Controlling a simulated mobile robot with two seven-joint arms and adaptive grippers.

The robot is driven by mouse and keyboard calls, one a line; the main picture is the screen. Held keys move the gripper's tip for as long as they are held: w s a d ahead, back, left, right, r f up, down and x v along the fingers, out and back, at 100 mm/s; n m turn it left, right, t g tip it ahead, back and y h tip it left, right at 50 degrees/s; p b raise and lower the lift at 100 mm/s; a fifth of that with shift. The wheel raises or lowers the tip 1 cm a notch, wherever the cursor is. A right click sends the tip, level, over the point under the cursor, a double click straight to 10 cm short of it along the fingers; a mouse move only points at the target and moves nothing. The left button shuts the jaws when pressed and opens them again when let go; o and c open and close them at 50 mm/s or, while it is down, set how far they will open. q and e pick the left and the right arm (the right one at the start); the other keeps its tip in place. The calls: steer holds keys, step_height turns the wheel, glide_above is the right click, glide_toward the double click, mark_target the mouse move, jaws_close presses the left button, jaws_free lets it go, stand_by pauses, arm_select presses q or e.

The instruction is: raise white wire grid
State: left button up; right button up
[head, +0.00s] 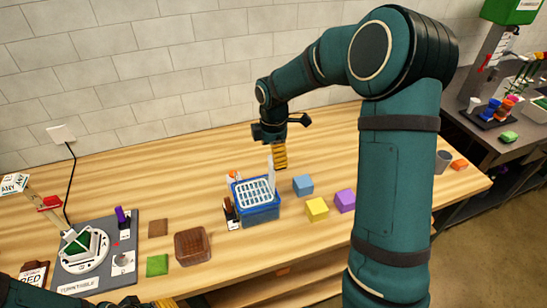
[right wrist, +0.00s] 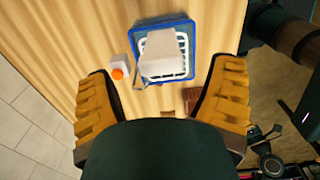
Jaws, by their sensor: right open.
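The white wire grid (head: 254,190) lies in the top of a blue basket (head: 260,211) on the wooden table. A pale, flat upright piece (head: 271,175) rises at its right side; I cannot tell whether it belongs to the grid. In the right wrist view this pale piece (right wrist: 166,54) covers much of the white grid (right wrist: 152,73) inside the blue rim (right wrist: 190,29). My right gripper (head: 280,157) is open above and behind the basket, its yellow fingers (right wrist: 165,68) spread wide and apart from the grid. My left gripper (head: 152,303) barely shows at the bottom edge; its jaws cannot be judged.
A small white bottle with an orange top (right wrist: 118,73) stands close beside the basket. Blue (head: 303,185), yellow (head: 317,209) and purple (head: 345,200) blocks lie to the right. A brown woven basket (head: 192,245) and a turntable board (head: 96,252) are left. The table behind is clear.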

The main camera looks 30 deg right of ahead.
step_height(320, 180, up, 10)
stand_by(0.4)
stand_by(0.4)
